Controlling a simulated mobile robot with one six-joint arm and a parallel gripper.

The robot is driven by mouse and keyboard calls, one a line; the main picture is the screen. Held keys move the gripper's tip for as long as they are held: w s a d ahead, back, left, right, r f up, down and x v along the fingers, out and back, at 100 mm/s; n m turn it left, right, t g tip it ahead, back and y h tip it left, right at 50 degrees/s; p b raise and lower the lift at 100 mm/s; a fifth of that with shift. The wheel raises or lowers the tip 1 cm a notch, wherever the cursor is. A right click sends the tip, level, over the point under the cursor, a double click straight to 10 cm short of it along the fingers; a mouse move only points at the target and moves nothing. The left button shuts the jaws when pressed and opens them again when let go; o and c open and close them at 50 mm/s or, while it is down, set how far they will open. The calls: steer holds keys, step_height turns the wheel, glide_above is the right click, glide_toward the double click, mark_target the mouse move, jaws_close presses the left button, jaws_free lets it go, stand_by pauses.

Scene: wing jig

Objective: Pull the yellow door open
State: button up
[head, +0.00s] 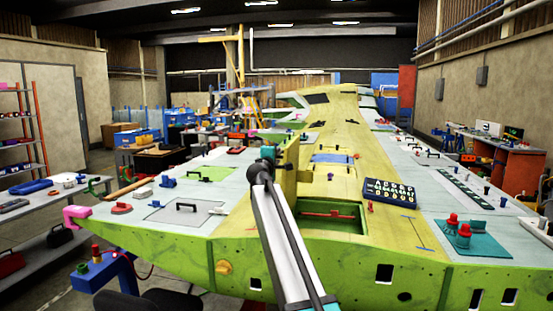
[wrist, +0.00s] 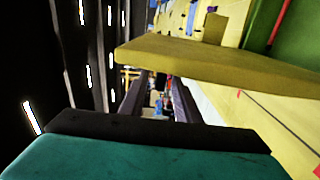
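The yellow door (head: 288,185) stands upright along the left side of a rectangular opening (head: 345,211) in the wing's top. In the wrist view, a thick yellow panel (wrist: 225,66), which looks like this door, crosses the upper middle to the right edge. My gripper (head: 265,158) is at the door's left side in the head view. In the wrist view its two dark fingers (wrist: 160,84) are apart, with background visible between them. Their far ends lie close to the panel's lower edge; I cannot tell whether they touch it. Nothing shows held between them.
A red bar (head: 328,214) lies in the opening. The wing surface around it holds a black numbered board (head: 390,190), red knobs on a teal plate (head: 471,238) and a black handle on a grey panel (head: 186,207). Open air lies left of the door above the wing.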

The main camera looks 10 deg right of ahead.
steer(key=b+v, duration=0.3)
steer(key=v, duration=0.9)
steer(key=shift+s, duration=0.2)
steer(key=shift+a+f, duration=0.1)
steer(key=shift+f, duration=0.05)
